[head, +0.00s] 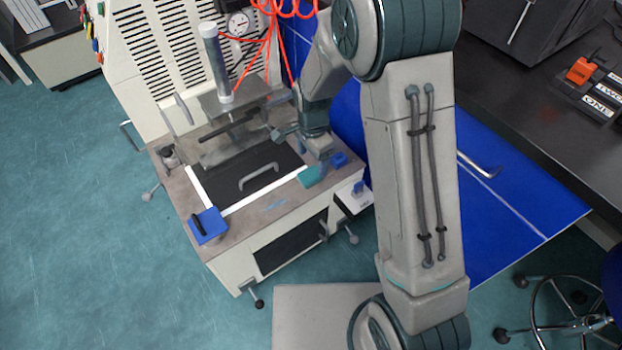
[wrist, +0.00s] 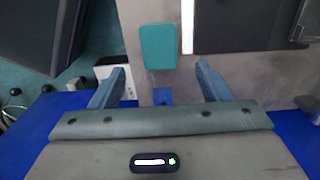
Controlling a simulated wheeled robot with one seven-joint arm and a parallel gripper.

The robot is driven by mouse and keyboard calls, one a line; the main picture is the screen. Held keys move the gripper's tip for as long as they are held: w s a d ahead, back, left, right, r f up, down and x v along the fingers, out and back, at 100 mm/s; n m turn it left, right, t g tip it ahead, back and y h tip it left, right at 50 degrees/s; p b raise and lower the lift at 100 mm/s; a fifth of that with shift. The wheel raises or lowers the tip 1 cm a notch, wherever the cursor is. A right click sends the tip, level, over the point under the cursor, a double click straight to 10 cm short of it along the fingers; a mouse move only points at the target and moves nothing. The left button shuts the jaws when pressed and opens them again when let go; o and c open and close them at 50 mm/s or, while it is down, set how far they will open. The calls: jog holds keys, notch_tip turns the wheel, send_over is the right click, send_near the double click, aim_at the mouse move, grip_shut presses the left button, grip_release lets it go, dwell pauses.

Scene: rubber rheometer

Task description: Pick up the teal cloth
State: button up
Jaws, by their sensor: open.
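The teal cloth (wrist: 158,46) is a small rounded block-like pad lying on the machine's worn grey-brown top (wrist: 228,72). In the head view the cloth (head: 309,177) lies near the front right corner of that top. My gripper (wrist: 160,78) is open and empty. In the wrist view its two fingers spread wider than the cloth, and the cloth shows just beyond the fingertips, between their lines. In the head view my gripper (head: 322,153) hangs right beside the cloth, on its far side. Its height above the top is hard to tell.
A dark plate with a handle (head: 260,177) and white edging lies left of the cloth. A blue block with a black handle (head: 208,225) sits at the front left corner. A small blue piece (wrist: 162,96) shows between my fingers.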

aim_at(314, 171)
jog(key=shift+w+d+f+b, duration=0.1)
jog(key=shift+f+b, duration=0.55)
jog(key=shift+f, duration=0.9)
jog(key=shift+w+d+f+b, duration=0.1)
jog(key=shift+f+b, duration=0.5)
jog(key=shift+f, duration=0.95)
jog(key=c, duration=1.1)
jog(key=shift+r, duration=0.15)
jog(key=shift+c, duration=0.2)
notch_tip(314, 171, up, 4)
jog(key=shift+r+p, duration=0.15)
jog(key=shift+p, duration=0.95)
jog(key=s+d+r+p, duration=0.3)
jog(key=s+d+r, duration=0.3)
jog(key=d, duration=0.4)
jog(key=shift+s+r, duration=0.15)
jog(key=shift+r, duration=0.1)
jog(key=shift+o, duration=0.8)
